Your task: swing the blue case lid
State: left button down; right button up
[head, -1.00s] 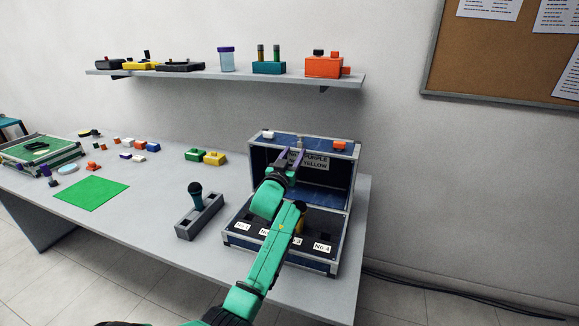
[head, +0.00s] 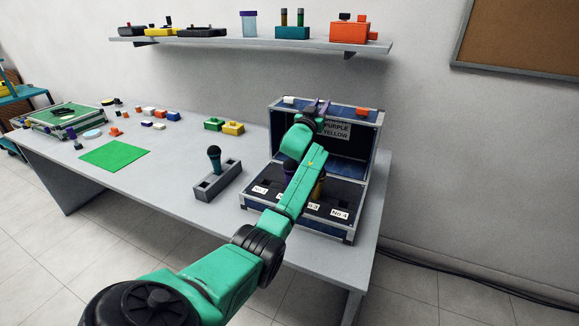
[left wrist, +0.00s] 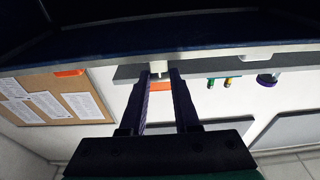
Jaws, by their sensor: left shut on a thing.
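The blue case (head: 300,228) stands at the right end of the table with its metal-edged lid (head: 357,140) raised behind the base, a label on its inner face. My left gripper (head: 323,106) is at the middle of the lid's top rim, shut on the lid there. In the left wrist view, the lid's edge (left wrist: 220,52) crosses above my two fingers (left wrist: 159,92), with a small pale knob between their tips. My arm hides part of the label and the base. My right gripper is in no view.
A grey holder (head: 219,183) with a microphone (head: 214,158) stands left of the case. A green mat (head: 114,156) and several small blocks lie farther left. A shelf (head: 250,40) with objects hangs above. The table in front of the holder is clear.

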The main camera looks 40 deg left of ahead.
pick_arm(q)
jog(key=shift+r+p+v, duration=0.1)
jog(key=shift+p+v, duration=0.45)
jog(key=shift+v, duration=0.05)
jog(key=shift+r+p+v, duration=0.15)
jog(key=shift+p+v, duration=0.35)
jog(key=shift+v, duration=0.15)
jog(key=p+v, duration=0.3)
jog(key=v, duration=0.2)
jog(key=shift+r, duration=0.15)
jog(key=f+p+v, duration=0.1)
jog(key=p+v, duration=0.1)
jog(key=v, duration=0.5)
jog(key=shift+s, duration=0.2)
